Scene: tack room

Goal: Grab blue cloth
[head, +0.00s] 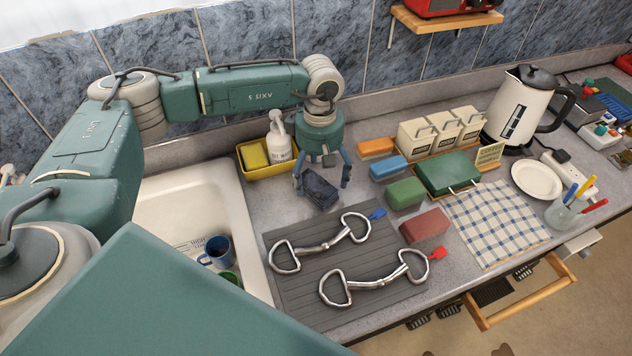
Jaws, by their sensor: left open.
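A dark blue folded cloth (318,192) lies on the grey counter, just behind the ribbed grey mat. My left gripper (322,180) points down over it with its fingers spread apart. The fingers appear on either side of the cloth, and part of it is hidden behind them. I cannot tell whether the fingers touch it. A blue-and-white checked cloth (497,222) lies flat farther right, near the front edge. My right gripper is not in view.
The sink (190,200) with a blue mug (217,251) is left. A yellow tray (250,174) with a white bottle (279,140) stands behind. Two metal bits (318,244) (375,280) lie on the mat (290,308). Coloured blocks (388,167) and a green box (447,171) stand right.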

